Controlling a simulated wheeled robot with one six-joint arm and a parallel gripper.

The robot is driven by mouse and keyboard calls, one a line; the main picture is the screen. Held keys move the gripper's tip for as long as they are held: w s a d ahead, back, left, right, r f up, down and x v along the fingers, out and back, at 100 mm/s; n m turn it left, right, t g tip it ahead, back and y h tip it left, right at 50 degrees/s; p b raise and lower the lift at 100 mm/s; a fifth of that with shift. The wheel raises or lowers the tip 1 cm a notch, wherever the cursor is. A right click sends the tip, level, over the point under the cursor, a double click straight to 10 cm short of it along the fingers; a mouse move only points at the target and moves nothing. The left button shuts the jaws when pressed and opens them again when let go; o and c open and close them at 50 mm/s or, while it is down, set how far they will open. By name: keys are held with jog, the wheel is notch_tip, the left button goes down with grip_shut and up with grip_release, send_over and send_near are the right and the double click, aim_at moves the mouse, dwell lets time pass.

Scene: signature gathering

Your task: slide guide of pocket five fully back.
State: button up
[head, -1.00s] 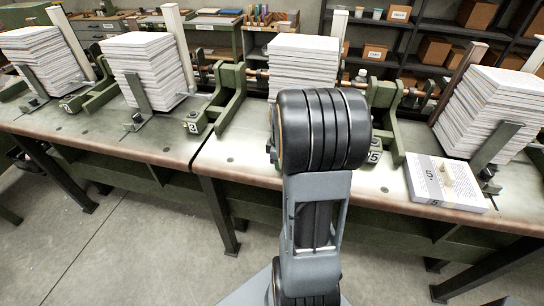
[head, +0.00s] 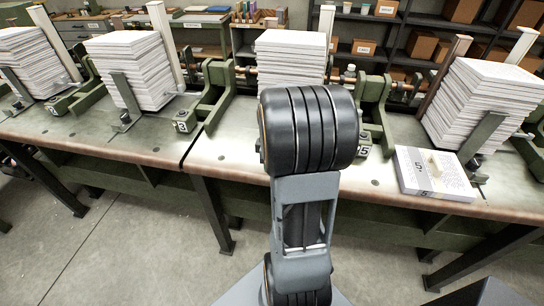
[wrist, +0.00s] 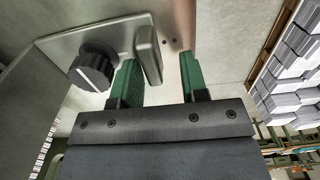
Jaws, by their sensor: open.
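In the wrist view, a flat metal plate carries a black knob (wrist: 93,68) and a raised rounded metal tab (wrist: 148,55). My gripper (wrist: 160,68) is open, its two green fingers apart, with the tab's near end close to the left finger; I cannot tell whether they touch. In the head view my arm's black joint hides the gripper and the front of the middle stack (head: 290,60). A tag (head: 364,151) that seems to read 5 is right of the joint. An upright guide plate (head: 481,136) stands before the right stack (head: 482,98).
A paper bundle marked 5 (head: 432,173) lies on the bench front at right. Green brackets (head: 213,93) stand between the stacks. More stacks (head: 125,68) with guides are at left. The floor before the bench is clear.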

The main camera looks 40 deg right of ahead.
notch_tip(320, 180, up, 14)
jog(key=shift+f, duration=0.15)
dwell(0.3)
dwell(0.5)
jog(key=s+a+f+m+t, duration=0.2)
jog(key=a+m, duration=0.1)
jog(key=a, duration=0.7)
jog(key=s+a+f+m+t, duration=0.2)
jog(key=s+a+m, duration=0.1)
jog(key=a, duration=0.7)
jog(key=shift+a+m, duration=0.2)
jog(key=shift+m, duration=0.5)
jog(key=shift+s+d, duration=0.1)
